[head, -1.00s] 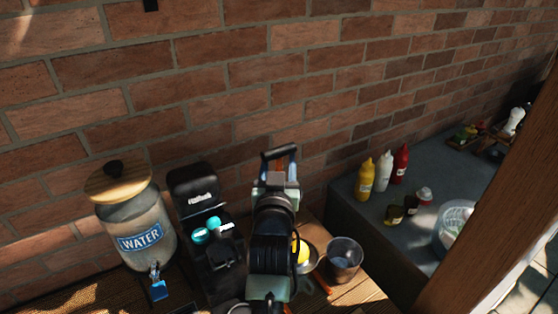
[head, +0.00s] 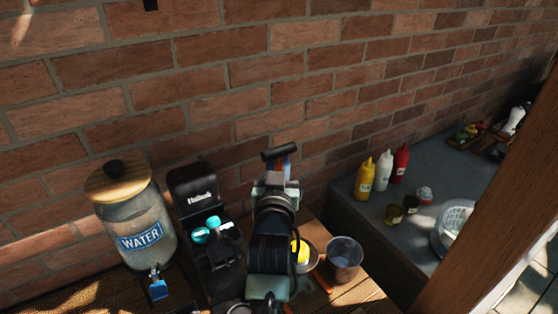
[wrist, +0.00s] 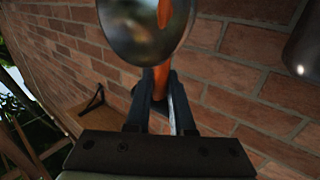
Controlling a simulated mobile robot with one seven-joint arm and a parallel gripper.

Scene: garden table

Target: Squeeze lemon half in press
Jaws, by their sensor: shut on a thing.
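My gripper (wrist: 161,105) is shut on the orange handle (wrist: 162,75) of a tool with a shiny rounded metal head (wrist: 145,25), shown in the wrist view. In the head view my gripper (head: 287,172) points up in front of the wall, with the tool's dark edge above it. I cannot tell whether this tool is part of the press. A yellow lemon piece (head: 303,251) sits in a metal cup-like holder (head: 313,259), apart from my gripper. My arm hides the left side of both. An orange handle (head: 323,284) shows below the holder.
A grey metal bucket (head: 345,259) stands right of the lemon. A black coffee machine (head: 193,190) and a water dispenser (head: 133,215) stand left of my arm. A brick wall lies behind.

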